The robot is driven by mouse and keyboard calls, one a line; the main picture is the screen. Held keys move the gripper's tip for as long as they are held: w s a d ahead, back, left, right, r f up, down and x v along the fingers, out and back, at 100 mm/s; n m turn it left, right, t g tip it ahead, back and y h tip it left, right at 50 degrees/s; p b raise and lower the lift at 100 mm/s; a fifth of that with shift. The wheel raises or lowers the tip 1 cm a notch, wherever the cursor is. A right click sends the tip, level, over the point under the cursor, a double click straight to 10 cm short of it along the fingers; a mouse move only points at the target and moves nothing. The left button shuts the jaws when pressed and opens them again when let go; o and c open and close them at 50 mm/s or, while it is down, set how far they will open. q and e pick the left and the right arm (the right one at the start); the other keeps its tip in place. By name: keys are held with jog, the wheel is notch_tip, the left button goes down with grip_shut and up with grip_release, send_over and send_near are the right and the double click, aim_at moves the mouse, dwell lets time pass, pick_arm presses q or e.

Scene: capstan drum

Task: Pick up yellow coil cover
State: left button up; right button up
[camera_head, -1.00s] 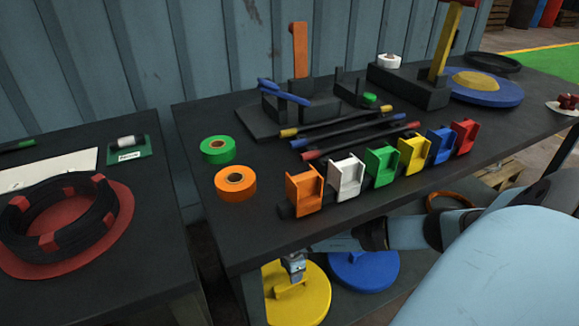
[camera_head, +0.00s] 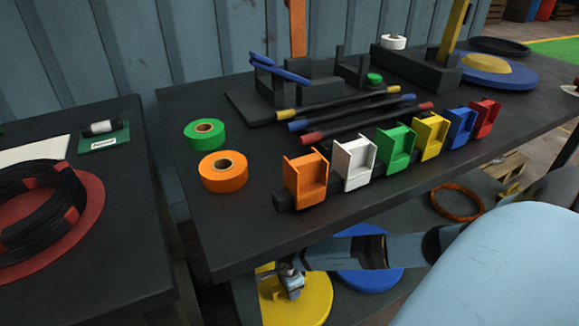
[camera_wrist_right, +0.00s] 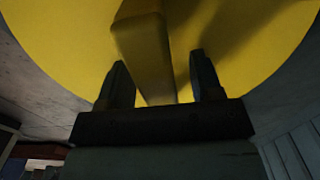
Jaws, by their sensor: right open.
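The yellow coil cover (camera_head: 315,302) is a round yellow disc with a bar-shaped handle, lying low beneath the dark table in the head view. It fills much of the right wrist view (camera_wrist_right: 245,50), where its yellow handle (camera_wrist_right: 145,50) runs between my fingers. My right gripper (camera_wrist_right: 160,78) is open, with one finger on each side of the handle; whether either finger touches it I cannot tell. In the head view my right gripper (camera_head: 293,288) is over the disc and hides part of the handle. My left gripper is not in view.
The dark table (camera_head: 235,235) overhangs the cover and my right forearm. A blue disc (camera_head: 365,278) lies right beside the yellow one, partly behind my arm. An orange ring (camera_head: 457,203) lies farther right. Coloured holders (camera_head: 305,180) line the table's front edge.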

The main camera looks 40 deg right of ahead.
jog(key=shift+f, duration=0.25)
grip_shut()
jog(key=shift+r, duration=0.1)
